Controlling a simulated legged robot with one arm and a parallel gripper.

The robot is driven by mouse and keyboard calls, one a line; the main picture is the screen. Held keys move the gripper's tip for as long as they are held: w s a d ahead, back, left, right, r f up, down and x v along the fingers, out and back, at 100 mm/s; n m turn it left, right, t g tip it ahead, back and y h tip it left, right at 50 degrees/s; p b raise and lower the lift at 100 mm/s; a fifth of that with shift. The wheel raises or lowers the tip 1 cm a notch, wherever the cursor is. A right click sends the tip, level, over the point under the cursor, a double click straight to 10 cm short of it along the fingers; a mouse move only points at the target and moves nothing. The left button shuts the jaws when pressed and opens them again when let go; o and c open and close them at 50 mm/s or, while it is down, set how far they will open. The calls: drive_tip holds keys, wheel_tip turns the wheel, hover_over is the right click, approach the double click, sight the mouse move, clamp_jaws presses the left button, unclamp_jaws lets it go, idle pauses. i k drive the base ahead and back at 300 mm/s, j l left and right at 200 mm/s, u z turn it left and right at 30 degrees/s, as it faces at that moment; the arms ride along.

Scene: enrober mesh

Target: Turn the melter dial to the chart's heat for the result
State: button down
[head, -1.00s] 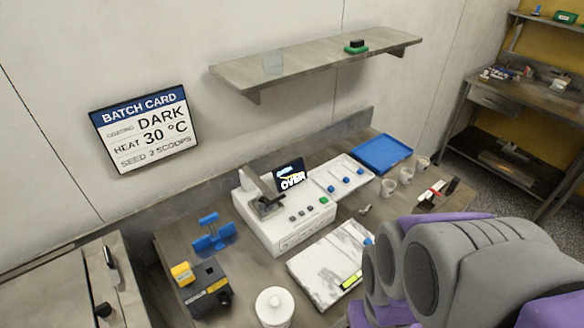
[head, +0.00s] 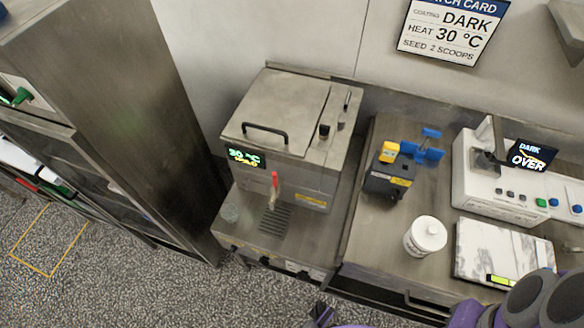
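The melter (head: 285,130) is a steel box with a black lid handle, left of the middle. Its green display (head: 246,157) reads 30 °C, with a blurred second line. A black knob (head: 324,131), likely the dial, sits on its top right; its pointer is too small to read. The batch card (head: 452,32) on the wall reads DARK, 30 °C, seed 2 scoops. A small screen (head: 532,155) on the white tester (head: 497,190) reads DARK and OVER. Grey and purple parts of my arm show at the bottom; I cannot make out my gripper's fingers.
A red-handled tap (head: 275,185) stands over a drain grille at the melter's front. A white lidded jar (head: 425,236), a black-yellow device (head: 388,178) and a marble slab (head: 500,250) lie right. A tall steel cabinet (head: 130,100) stands left. Floor in front is free.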

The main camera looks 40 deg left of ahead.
sight(303, 275)
drive_tip(key=k+j+u, duration=0.25)
drive_tip(key=k+u, duration=0.15)
drive_tip(key=k+j+u, duration=0.45)
drive_tip(key=i+l, duration=0.05)
drive_tip(key=i, duration=0.05)
